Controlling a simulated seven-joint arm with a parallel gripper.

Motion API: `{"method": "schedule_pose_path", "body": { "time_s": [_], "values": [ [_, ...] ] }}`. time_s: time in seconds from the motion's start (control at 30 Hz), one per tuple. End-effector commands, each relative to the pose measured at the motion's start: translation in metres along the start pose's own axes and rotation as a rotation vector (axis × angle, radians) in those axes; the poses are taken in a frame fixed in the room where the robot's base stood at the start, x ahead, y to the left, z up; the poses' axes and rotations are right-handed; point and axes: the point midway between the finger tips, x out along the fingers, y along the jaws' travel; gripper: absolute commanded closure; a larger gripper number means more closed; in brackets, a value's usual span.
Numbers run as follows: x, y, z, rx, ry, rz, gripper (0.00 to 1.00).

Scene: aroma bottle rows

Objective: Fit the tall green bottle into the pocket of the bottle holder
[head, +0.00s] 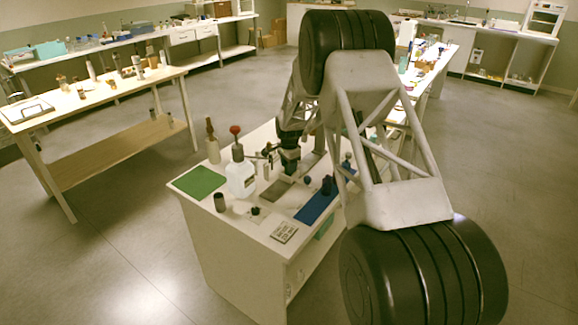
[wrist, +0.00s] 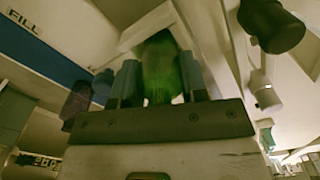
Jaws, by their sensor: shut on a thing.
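My gripper (wrist: 160,80) is shut on the tall green bottle (wrist: 160,68), which sits between its two fingers in the wrist view. The bottle's far end lies against or inside a pale frame (wrist: 137,33), which may be the bottle holder; I cannot tell whether it has entered a pocket. In the head view my gripper (head: 289,160) is low over the middle of the near table, and my arm hides much of the area behind and right of it. The bottle is hard to make out there.
The white table (head: 240,262) carries a green mat (head: 199,182), a white jug (head: 240,180), a tan bottle (head: 213,148) and a dark cup (head: 219,202) left of my gripper. A blue mat (head: 316,209) with small dark items lies to the right. A dark-capped bottle (wrist: 270,25) is close by.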

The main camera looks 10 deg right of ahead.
Motion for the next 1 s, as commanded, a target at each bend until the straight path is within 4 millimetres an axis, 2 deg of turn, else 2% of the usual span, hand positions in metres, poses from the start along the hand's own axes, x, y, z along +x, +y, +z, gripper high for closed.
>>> {"method": "schedule_pose_path", "body": {
  "time_s": [0.1,0.13,0.3,0.73,1.0],
  "values": [
    [0.003,0.000,0.000,0.000,0.000,0.000,0.86],
    [0.003,0.000,0.000,0.000,0.000,0.000,0.57],
    [0.002,0.000,0.000,0.000,0.000,0.000,0.35],
    [-0.003,0.000,0.000,0.000,0.000,0.000,0.35],
    [-0.029,0.000,0.000,0.000,0.001,-0.001,0.35]
  ]
}}
